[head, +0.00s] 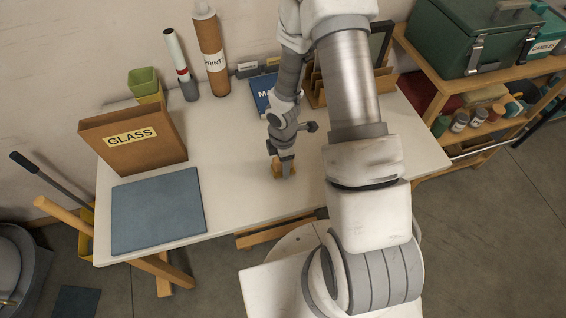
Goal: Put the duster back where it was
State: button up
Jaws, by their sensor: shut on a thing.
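My gripper (283,159) points down over the white table (235,190), right of its middle near the front edge. It is shut on a small orange-brown thing (277,170). The fingers cover part of this thing, and it is too small to tell for sure whether it is the duster. It is at or just above the table top; I cannot tell whether it touches. No other thing in view is clearly a duster.
A blue mat (158,211) and a brown GLASS box (133,138) are on the left. A PRINTS tube (211,55), a blue book (261,94) and a wooden rack (312,84) stand behind. A wooden shelf (447,92) is at right. The table's middle is clear.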

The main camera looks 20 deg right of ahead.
jog(key=shift+f, duration=0.15)
jog(key=o, duration=1.2)
jog(key=shift+r, duration=0.2)
